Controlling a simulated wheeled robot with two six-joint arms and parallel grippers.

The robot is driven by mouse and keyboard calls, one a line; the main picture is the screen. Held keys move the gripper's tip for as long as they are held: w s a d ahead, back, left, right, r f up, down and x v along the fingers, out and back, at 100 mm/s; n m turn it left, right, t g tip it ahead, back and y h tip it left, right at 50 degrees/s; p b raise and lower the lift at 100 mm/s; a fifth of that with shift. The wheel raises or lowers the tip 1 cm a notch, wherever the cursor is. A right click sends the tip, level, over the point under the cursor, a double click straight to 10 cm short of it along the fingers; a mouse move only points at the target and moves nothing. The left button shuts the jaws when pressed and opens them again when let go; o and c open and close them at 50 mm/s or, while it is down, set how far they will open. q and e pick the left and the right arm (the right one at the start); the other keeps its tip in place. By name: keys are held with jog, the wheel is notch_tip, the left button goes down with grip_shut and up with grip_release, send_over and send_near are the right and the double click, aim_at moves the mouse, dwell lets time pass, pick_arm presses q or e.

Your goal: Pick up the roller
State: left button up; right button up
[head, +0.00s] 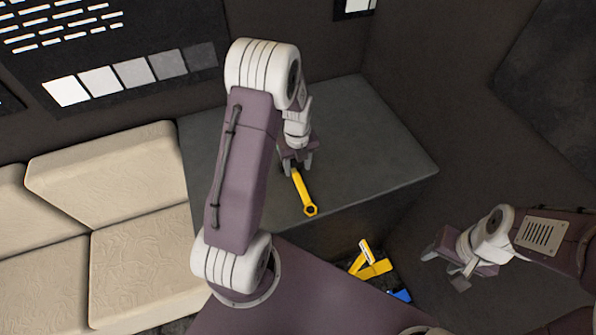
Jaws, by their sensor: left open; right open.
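A yellow tool with a ring at its near end (303,192) lies on the dark grey table (385,150); it looks like the roller's handle. Its far end is hidden under my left gripper (297,167), so I cannot see a roller head. My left gripper points down over that far end, with its open fingers to either side of the handle. I cannot tell whether they touch it. My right gripper (443,268) is open and empty, away from the table at the lower right.
A beige sofa (100,210) stands left of the table. Yellow tools (371,268) and a blue item (400,295) lie low in front of the table. A panel with grey sample swatches (135,73) is on the back wall. The table's right part is clear.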

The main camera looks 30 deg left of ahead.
aim_at(299, 180)
pick_arm(q)
jog(key=f, duration=0.4)
jog(key=shift+w+a+p, duration=0.1)
jog(key=shift+w+p, duration=0.15)
jog(key=shift+p, duration=0.05)
jog(key=shift+f, duration=0.2)
notch_tip(299, 180, down, 4)
jog(key=shift+w+p, duration=0.1)
jog(key=shift+p, duration=0.55)
jog(key=shift+w+f, duration=0.15)
jog(key=shift+f, duration=0.2)
jog(key=shift+r, duration=0.1)
grip_shut()
